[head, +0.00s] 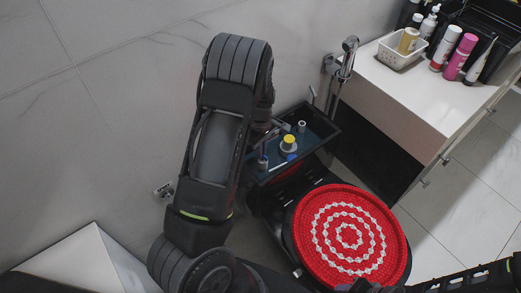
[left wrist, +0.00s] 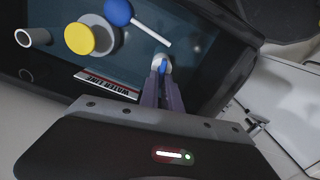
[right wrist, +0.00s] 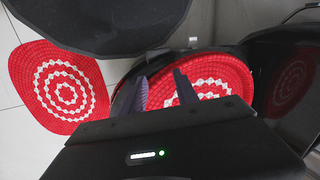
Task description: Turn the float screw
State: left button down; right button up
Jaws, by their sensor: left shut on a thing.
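The open tank (head: 325,128) stands against the wall in the head view, with dark blue water inside. The blue float screw (left wrist: 163,67) has a pale surround. My left gripper (left wrist: 163,80) is shut on it, fingertips closed around its blue part. My right gripper (right wrist: 161,88) is open and empty near the red lid cover (head: 345,235).
A yellow button (head: 289,140) and a white tube (head: 301,126) stand inside the tank. A white counter (head: 410,95) with a basket (head: 400,53) and several bottles is at upper right. A spray handle (head: 347,58) hangs on the wall between.

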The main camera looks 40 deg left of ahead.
dwell(0.3)
pick_arm(q)
jog(key=shift+w+m, duration=0.1)
jog(key=shift+m, duration=0.8)
jog(key=c, duration=1.6)
grip_release()
jog(key=shift+o, duration=0.2)
notch_tip(320, 180, up, 8)
jog(key=shift+f, duration=0.1)
